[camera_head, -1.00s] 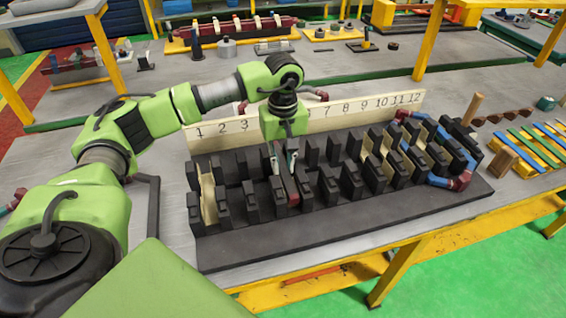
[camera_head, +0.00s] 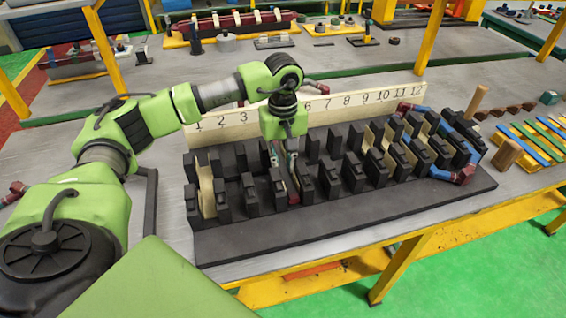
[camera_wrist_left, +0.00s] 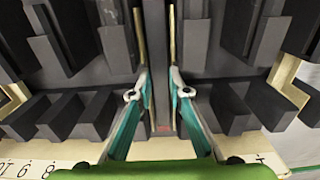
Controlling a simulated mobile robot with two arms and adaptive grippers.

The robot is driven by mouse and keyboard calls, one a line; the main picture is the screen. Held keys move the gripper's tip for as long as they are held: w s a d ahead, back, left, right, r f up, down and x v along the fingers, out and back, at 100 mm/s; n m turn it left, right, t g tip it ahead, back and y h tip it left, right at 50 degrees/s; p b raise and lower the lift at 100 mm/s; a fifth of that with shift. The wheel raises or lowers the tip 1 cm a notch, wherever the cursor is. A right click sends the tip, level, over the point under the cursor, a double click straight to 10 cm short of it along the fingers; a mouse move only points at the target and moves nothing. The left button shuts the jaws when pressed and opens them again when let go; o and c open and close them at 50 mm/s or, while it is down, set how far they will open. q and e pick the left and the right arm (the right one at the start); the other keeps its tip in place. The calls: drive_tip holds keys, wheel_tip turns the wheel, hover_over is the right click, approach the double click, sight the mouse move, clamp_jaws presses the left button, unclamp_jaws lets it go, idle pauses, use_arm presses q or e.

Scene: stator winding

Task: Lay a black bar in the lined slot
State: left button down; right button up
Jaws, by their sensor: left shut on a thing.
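The black toothed block (camera_head: 330,215) lies along the table, with a strip numbered 1 to 12 behind it. My left gripper (camera_head: 280,160) reaches down over a slot left of the block's middle. It is shut on a dark bar (camera_wrist_left: 157,65) with a reddish end, seen low between the teeth in the head view (camera_head: 293,192). Pale liner edges (camera_wrist_left: 173,35) show beside the bar in the wrist view, so this slot looks lined. The bar runs along the slot; whether it touches the bottom is hidden. My right gripper is not in view.
Other pale liners stand in the slot near number 1 (camera_head: 207,192) and in slots toward the right. Blue and red coils (camera_head: 452,165) fill the right end.

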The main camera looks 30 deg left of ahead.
sight(283, 168)
use_arm(q)
drive_tip(key=shift+f, duration=0.25)
idle(0.6)
drive_tip(key=c, duration=1.8)
unclamp_jaws()
drive_tip(key=shift+c, duration=0.2)
drive_tip(key=shift+r, duration=0.35)
drive_tip(key=shift+r, duration=0.5)
drive_tip(key=shift+r+p, duration=0.1)
drive_tip(key=shift+p, duration=0.2)
wheel_tip(283, 168, up, 7)
drive_tip(key=p, duration=0.4)
drive_tip(key=shift+r, duration=0.2)
